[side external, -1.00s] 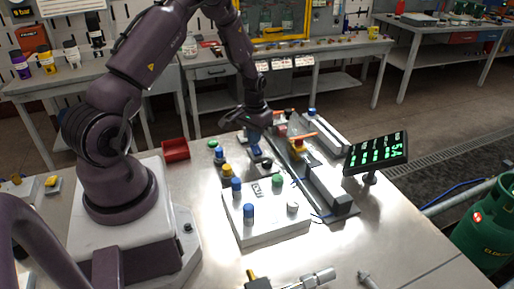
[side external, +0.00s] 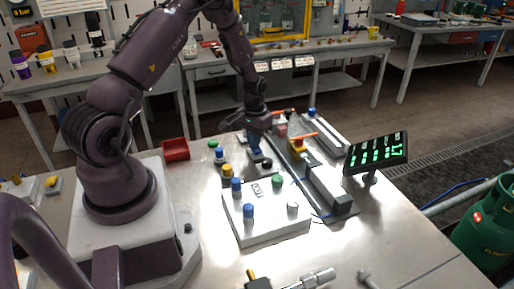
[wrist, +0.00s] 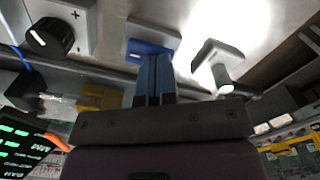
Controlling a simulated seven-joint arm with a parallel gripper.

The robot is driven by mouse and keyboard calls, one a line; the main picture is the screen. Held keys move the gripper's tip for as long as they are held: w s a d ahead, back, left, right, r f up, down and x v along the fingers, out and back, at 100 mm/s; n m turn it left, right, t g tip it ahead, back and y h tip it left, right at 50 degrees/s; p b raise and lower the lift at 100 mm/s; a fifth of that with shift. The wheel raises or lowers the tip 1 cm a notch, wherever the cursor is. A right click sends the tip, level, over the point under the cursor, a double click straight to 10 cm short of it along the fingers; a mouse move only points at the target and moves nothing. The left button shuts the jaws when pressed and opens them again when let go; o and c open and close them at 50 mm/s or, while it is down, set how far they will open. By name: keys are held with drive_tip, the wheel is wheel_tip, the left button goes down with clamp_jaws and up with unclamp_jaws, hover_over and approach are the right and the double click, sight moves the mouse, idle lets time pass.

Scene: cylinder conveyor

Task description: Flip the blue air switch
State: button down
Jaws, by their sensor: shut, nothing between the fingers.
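The blue air switch (wrist: 142,46) shows in the wrist view as a blue part on a pale grey block, straight ahead of my fingers. My gripper (wrist: 154,62) is shut and empty. Its bluish fingers point at the switch and overlap its near edge; I cannot tell whether they touch. In the side view my gripper (side external: 254,145) points down behind the white control box, over the small switch block. There the fingers and the blue of the switch blend together, so the switch's position is unclear.
A white box with coloured knobs (side external: 262,222) stands in front of the gripper. The conveyor (side external: 322,185) with orange parts runs to its right. A green-digit display (side external: 376,153) stands at the right. A red bin (side external: 175,150) lies to the left.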

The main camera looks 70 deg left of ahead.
drive_tip(key=shift+r, duration=3.4)
drive_tip(key=shift+s+d+f, duration=0.1)
drive_tip(key=shift+s+d, duration=0.05)
drive_tip(key=shift+s, duration=0.1)
drive_tip(key=s+d+r+m+t, duration=0.2)
drive_tip(key=s+d+r, duration=0.5)
drive_tip(key=d+r, duration=0.5)
drive_tip(key=s+d+r+m+t, duration=0.3)
drive_tip(key=s+d+r, duration=0.4)
drive_tip(key=d+r, duration=0.4)
wheel_tip(320, 180, up, 2)
drive_tip(key=shift+d+r+m+t, duration=0.15)
drive_tip(key=shift+d+m+t, duration=0.15)
drive_tip(key=shift+d+m, duration=0.15)
drive_tip(key=shift+w+a, duration=0.1)
